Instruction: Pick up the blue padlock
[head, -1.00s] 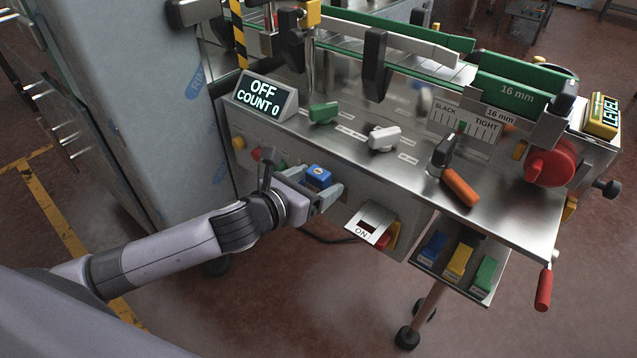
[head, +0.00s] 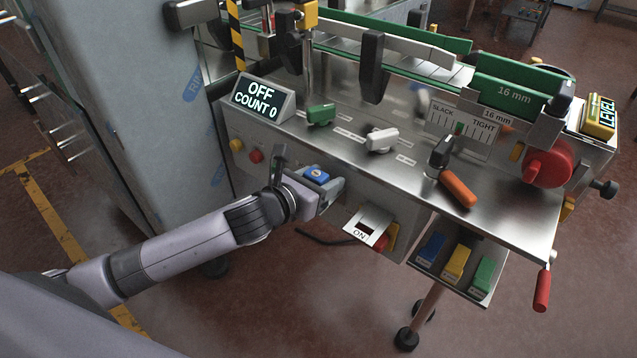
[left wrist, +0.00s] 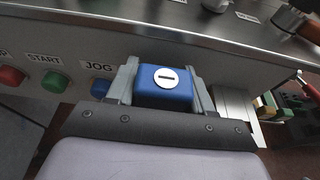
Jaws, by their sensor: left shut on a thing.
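The blue padlock (head: 317,175) is a small blue block with a pale round keyhole face. It shows large in the left wrist view (left wrist: 165,88), between both fingers. My left gripper (head: 325,190) is shut on it in front of the machine's front panel, below the counter edge. Its fingers also show in the left wrist view (left wrist: 163,90), one on each side of the padlock. The padlock's underside and any shackle are hidden. My right gripper is not in view.
The metal machine counter (head: 345,135) overhangs the panel. A red button (head: 256,156) and the JOG button (left wrist: 100,88) lie left of the gripper. A switch with an ON plate (head: 368,224) is close on the right. A shelf (head: 447,277) holds coloured blocks lower right.

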